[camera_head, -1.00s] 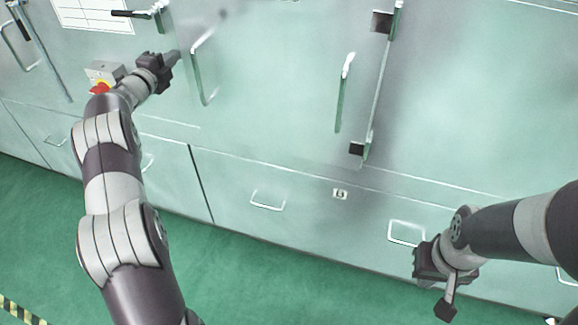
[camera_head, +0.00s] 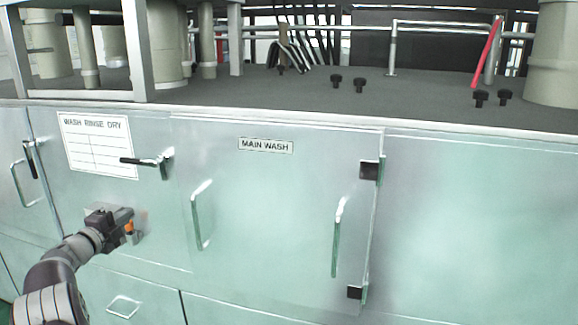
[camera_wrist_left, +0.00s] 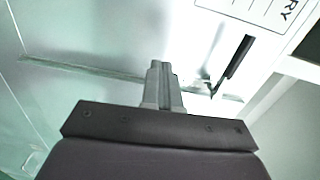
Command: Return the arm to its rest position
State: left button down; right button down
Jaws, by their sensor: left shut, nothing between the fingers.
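My left arm comes in from the lower left in the head view. Its gripper (camera_head: 124,218) is in front of the lower left part of the pale green metal cabinet, below the black-handled latch (camera_head: 150,161). In the left wrist view the fingers (camera_wrist_left: 162,84) are together with nothing between them. The latch's black handle (camera_wrist_left: 236,60) and a corner of the printed chart (camera_wrist_left: 255,8) show beyond them. A small orange patch shows beside the gripper in the head view; I cannot tell what it belongs to. My right gripper is out of view.
The cabinet's MAIN WASH door (camera_head: 270,205) is closed and has upright bar handles (camera_head: 198,215). A drawer handle (camera_head: 124,306) sticks out below my gripper. A dark worktop (camera_head: 300,98) above carries pipes and black knobs. The right part of the cabinet front is clear.

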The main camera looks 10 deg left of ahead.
pick_arm(q)
jog(key=s+a+f+n+g+y, duration=0.2)
jog(key=s+f+n+g+y, duration=0.1)
jog(key=f+n, duration=0.35)
jog(key=s+a+f+n+g+y, duration=0.25)
jog(key=f+n+y, duration=0.2)
jog(key=n, duration=0.25)
jog(key=s+d+f+n+g+h+p, duration=0.1)
jog(key=s+d+f+n+g, duration=0.2)
jog(key=d, duration=0.4)
jog(key=s+d+f+n+g+h, duration=0.1)
jog(key=s+d+f+n+g, duration=0.1)
jog(key=s+d+f+g, duration=0.3)
jog(key=s+d+r+g+h, duration=0.1)
jog(key=s+d, duration=0.5)
jog(key=d, duration=0.4)
jog(key=s+d+r+g+h+p, duration=0.1)
jog(key=s+d+r+h, duration=0.1)
jog(key=s+d, duration=0.5)
jog(key=s+d+r+g+h+p, duration=0.1)
jog(key=s+d+r, duration=0.1)
jog(key=s+d, duration=0.5)
jog(key=d, duration=0.6)
jog(key=shift+s+d+r, duration=0.2)
jog(key=shift+d+r, duration=0.05)
jog(key=shift+d, duration=0.05)
jog(key=shift+d, duration=0.1)
